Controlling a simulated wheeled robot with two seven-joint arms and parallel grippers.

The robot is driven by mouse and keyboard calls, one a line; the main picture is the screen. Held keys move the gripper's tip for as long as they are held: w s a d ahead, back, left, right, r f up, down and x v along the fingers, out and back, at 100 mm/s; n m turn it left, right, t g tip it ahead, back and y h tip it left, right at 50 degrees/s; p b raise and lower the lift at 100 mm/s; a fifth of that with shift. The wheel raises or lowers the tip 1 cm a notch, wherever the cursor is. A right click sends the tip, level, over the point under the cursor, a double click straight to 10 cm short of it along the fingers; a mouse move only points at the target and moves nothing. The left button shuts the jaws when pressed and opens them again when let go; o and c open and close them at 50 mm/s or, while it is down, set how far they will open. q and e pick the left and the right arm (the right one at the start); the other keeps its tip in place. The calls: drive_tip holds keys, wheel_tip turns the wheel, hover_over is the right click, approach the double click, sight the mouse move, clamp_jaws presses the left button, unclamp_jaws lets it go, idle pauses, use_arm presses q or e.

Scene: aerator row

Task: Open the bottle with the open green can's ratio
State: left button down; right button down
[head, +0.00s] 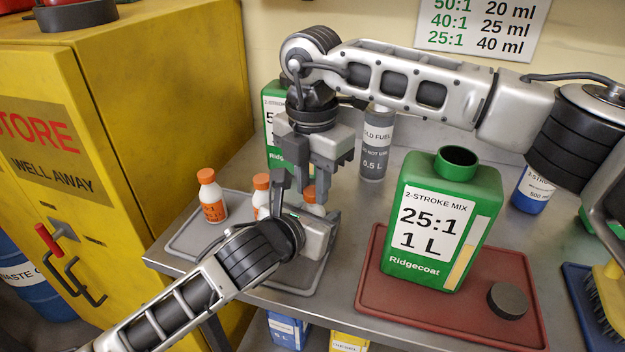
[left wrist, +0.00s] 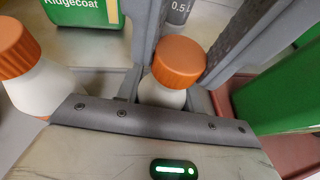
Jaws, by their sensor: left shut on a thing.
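The open green can (head: 440,222) stands on a red tray (head: 405,317), its label reading "2-STROKE MIX 25:1 1 L". Its black cap (head: 508,301) lies beside it. Small white bottles with orange caps stand at the grey tray: the left bottle (head: 211,197), the middle bottle (head: 262,194) and the right bottle (head: 312,195). My left gripper (head: 290,190) is shut on the right bottle, which shows capped between its fingers in the left wrist view (left wrist: 178,68). My right gripper (head: 324,185) points down over that bottle; its finger gap is unclear.
A wall chart (head: 482,25) reads 50:1 20 ml, 40:1 25 ml, 25:1 40 ml. Another green can (head: 272,100) and a grey fuel bottle (head: 376,145) stand behind my right gripper. A yellow cabinet (head: 190,100) stands left; a brush (head: 609,285) lies right.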

drive_tip(key=n, duration=1)
drive_tip(key=c, duration=1.2)
unclamp_jaws()
drive_tip(key=shift+o, duration=0.2)
drive_tip(key=shift+r, duration=0.15)
